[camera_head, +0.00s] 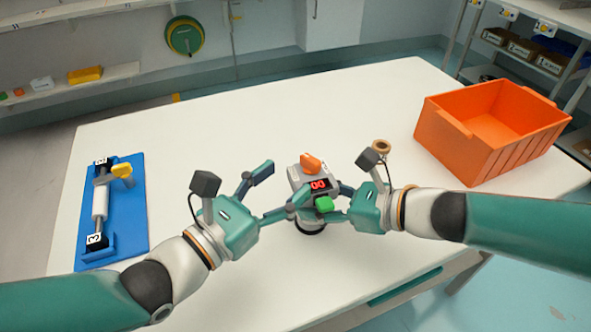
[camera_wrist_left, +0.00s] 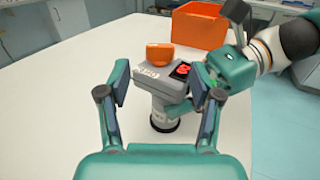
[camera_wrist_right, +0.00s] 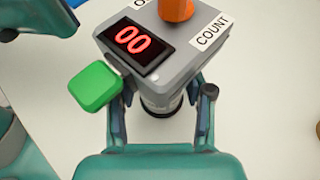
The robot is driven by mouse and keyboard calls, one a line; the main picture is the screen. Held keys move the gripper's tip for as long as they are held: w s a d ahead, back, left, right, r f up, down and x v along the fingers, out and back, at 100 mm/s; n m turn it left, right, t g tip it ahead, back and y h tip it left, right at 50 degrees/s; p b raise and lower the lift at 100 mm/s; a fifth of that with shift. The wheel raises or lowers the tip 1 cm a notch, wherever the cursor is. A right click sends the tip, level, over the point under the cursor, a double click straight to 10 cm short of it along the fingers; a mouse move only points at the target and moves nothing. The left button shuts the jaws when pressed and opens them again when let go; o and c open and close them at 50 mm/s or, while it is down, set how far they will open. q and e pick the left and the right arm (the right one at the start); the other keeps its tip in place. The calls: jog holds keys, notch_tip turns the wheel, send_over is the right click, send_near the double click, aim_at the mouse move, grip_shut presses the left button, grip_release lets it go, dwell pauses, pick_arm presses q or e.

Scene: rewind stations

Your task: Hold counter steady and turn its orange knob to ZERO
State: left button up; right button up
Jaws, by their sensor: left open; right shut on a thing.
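The grey counter (camera_head: 301,177) stands upright on its round post near the table's middle. Its red display (camera_wrist_right: 140,40) reads 00. Its orange knob (camera_head: 311,163) is on top; in the left wrist view the knob (camera_wrist_left: 160,54) shows whole. A green button (camera_wrist_right: 95,86) is on the counter's near side. My right gripper (camera_head: 342,203) is shut on the counter from the right, its fingers around the part below the head in the right wrist view (camera_wrist_right: 160,108). My left gripper (camera_head: 268,194) is open and empty, just left of the counter, its fingers spread below knob height.
A blue stand (camera_head: 130,215) with a white roller lies at the table's left. An orange crate (camera_head: 490,130) stands at the right back. A small tan ring (camera_head: 381,146) lies behind my right gripper. The table (camera_head: 250,130) is bare behind the counter.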

pick_arm(q)
jog(key=shift+s+a, duration=0.2)
jog(key=shift+c, duration=0.3)
